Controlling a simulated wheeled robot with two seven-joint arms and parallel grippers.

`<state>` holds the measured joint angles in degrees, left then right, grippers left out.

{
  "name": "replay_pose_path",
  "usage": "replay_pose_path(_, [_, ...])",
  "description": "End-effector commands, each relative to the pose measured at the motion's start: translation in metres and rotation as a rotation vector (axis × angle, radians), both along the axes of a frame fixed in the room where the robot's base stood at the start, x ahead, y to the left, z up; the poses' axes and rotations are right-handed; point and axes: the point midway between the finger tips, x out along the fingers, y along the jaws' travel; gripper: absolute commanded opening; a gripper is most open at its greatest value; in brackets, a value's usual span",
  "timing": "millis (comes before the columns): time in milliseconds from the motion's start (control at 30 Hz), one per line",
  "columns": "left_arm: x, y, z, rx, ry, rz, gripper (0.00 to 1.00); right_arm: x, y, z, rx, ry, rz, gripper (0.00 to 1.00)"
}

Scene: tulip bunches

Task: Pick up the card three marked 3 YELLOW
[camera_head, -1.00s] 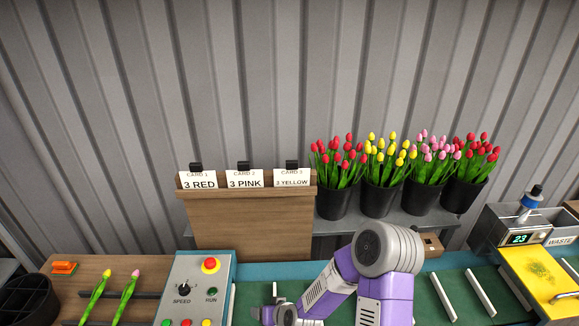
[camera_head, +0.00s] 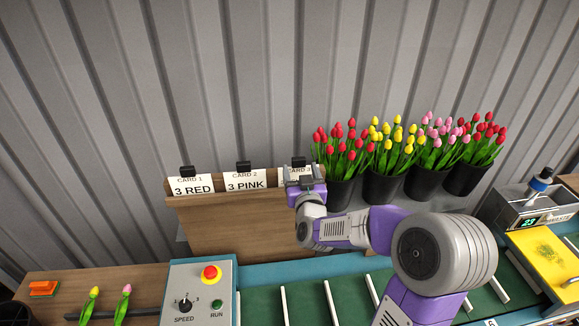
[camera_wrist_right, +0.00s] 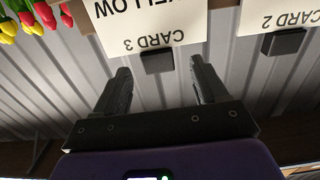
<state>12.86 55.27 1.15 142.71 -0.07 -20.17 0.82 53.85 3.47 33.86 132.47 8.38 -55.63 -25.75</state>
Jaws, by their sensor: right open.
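The white card three (camera_head: 282,178) stands at the right end of the wooden holder (camera_head: 235,222); my gripper hides most of its face in the head view. In the right wrist view the card (camera_wrist_right: 150,22) appears upside down, reading CARD 3 and YELLOW, with a black tab (camera_wrist_right: 157,61) at its edge. My right gripper (camera_head: 303,180) is open in front of the card. In the right wrist view, the open fingers (camera_wrist_right: 161,80) are spread to either side of the tab, with no contact visible. My left gripper is not in view.
Card two (camera_head: 245,180) and card one (camera_head: 191,185) stand to the left on the same holder. Black buckets of tulips (camera_head: 382,186) stand close on the right. A control box (camera_head: 198,290) and a green conveyor (camera_head: 350,300) lie in front.

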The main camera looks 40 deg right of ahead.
Motion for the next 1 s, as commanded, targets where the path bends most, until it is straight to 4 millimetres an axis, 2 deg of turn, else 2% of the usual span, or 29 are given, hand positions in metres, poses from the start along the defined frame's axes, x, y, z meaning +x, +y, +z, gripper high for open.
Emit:
replay_pose_path(533, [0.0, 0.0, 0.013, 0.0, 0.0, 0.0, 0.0, 0.053, -0.029, 0.0, 0.007, 0.0, 0.001, 0.72])
replay_pose_path(900, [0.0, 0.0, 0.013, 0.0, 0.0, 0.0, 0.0, 0.06, -0.033, -0.001, 0.004, 0.0, 0.0, 0.72])
replay_pose_path(1000, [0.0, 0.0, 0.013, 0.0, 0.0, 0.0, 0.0, 0.06, -0.033, -0.001, 0.004, 0.0, 0.001, 0.57])
